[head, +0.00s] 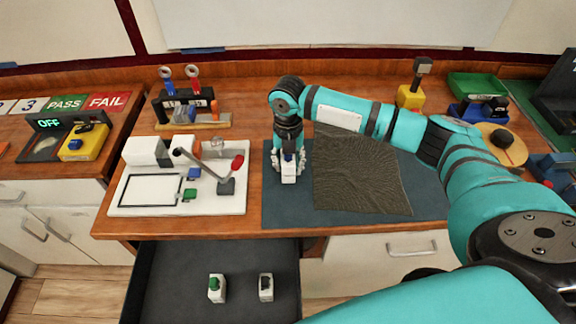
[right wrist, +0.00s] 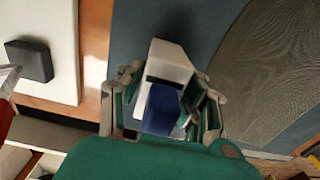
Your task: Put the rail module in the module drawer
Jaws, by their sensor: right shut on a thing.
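My right gripper (head: 288,160) is shut on a white module with a blue part (head: 289,172), over the left part of the blue-grey mat. In the right wrist view the gripper (right wrist: 165,105) has its fingers on both sides of the white and blue module (right wrist: 172,65). I cannot tell whether the module touches the mat. An open dark drawer (head: 180,262) sticks out below the counter's front edge, to the front left of the gripper. In it stand a module with a green top (head: 217,288) and one with a dark top (head: 265,287). My left gripper is not in view.
A white board (head: 150,207) with switches and a grey lever lies left of the mat (head: 280,215). A dark ribbed cloth (head: 360,175) covers part of the mat. A holder with pliers-like tools (head: 185,105) stands behind. A closed drawer (head: 385,247) is at the right.

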